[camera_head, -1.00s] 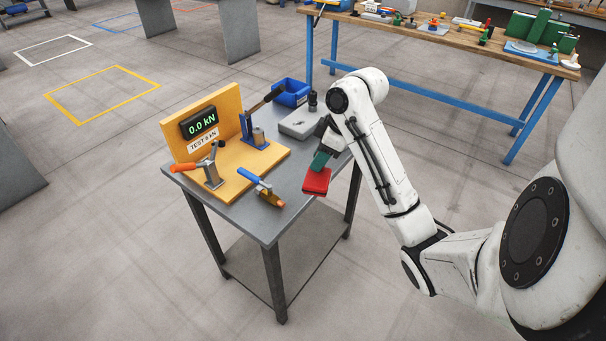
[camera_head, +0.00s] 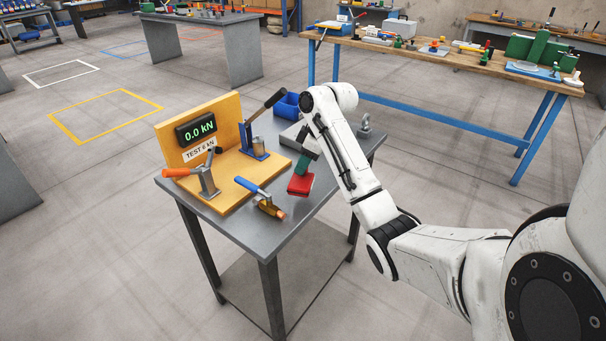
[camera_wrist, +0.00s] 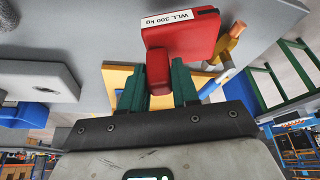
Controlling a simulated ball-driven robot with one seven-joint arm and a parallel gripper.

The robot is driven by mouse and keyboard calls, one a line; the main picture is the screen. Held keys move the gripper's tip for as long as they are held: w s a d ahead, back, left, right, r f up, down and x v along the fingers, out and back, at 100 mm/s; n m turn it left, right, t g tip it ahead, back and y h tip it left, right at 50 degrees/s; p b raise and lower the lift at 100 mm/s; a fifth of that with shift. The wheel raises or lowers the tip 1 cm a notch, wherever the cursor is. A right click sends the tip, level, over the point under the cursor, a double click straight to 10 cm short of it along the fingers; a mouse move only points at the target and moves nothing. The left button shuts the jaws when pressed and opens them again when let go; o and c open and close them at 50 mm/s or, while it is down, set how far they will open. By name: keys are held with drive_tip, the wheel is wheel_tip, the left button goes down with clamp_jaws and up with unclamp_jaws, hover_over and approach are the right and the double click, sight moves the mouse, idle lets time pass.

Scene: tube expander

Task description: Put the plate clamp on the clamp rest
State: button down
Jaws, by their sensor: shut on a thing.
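The plate clamp is a red block (camera_head: 300,184) with a white "WLL 300 kg" label; it also shows in the wrist view (camera_wrist: 190,38). My gripper (camera_head: 304,166) has green fingers, and in the wrist view they (camera_wrist: 158,90) are shut on a narrow red part of the clamp. In the head view the clamp appears over the right part of the grey table; its exact height is unclear. A light grey slab (camera_head: 290,136), possibly the clamp rest, lies partly hidden behind my arm and shows at the left of the wrist view (camera_wrist: 38,78).
The grey table (camera_head: 240,232) holds a yellow test stand (camera_head: 232,177) reading 0.0 kN, a blue-handled tool (camera_head: 255,192), a blue bin (camera_head: 287,106) and a grey metal fitting (camera_head: 364,127). A blue-legged wooden bench (camera_head: 450,62) stands behind. The table's front right corner is bare.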

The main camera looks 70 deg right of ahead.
drive_tip(key=shift+w+d+f, duration=0.2)
drive_tip(key=shift+f, duration=1.6)
drive_tip(key=shift+f, duration=0.2)
drive_tip(key=c, duration=0.8)
unclamp_jaws()
drive_tip(key=shift+p+v, duration=1.35)
drive_tip(key=shift+v, duration=4.85)
